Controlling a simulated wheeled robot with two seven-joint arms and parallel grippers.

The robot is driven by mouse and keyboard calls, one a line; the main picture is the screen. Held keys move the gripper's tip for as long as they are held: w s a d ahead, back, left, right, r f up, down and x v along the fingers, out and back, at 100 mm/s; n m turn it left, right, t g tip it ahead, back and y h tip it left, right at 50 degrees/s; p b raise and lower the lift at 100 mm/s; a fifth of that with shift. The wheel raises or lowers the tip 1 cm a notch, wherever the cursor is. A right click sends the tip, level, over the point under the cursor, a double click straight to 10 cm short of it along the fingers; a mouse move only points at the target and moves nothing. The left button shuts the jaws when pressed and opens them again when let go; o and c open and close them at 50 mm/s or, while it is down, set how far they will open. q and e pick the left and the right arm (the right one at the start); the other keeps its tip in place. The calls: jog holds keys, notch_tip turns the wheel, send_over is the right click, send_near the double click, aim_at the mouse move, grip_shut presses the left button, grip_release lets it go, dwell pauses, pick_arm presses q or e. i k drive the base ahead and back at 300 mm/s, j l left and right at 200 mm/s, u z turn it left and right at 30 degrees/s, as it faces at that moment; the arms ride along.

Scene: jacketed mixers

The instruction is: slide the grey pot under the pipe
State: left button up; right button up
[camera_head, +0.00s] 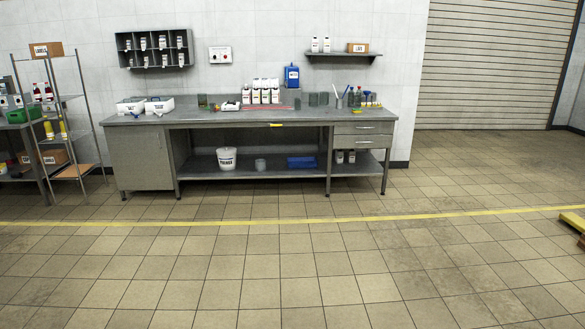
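Neither of my grippers is in the head view. I see no pipe and no mixer here. A small grey container (260,165) stands on the workbench's lower shelf, right of a white lettered bucket (227,159); I cannot tell whether it is the grey pot. The grey workbench (210,119) stands against the back wall, well away from me.
A wire shelf rack (83,107) with boxes and bottles stands at the left. A roller shutter (500,65) closes the back right. A yellow floor line (300,220) crosses the tiles. A yellow object (572,222) shows at the right edge. The floor in front is clear.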

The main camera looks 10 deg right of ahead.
aim_at(261, 165)
jog(key=z, duration=0.15)
jog(key=i, duration=6.95)
jog(key=l+z, duration=0.05)
jog(key=l, duration=0.2)
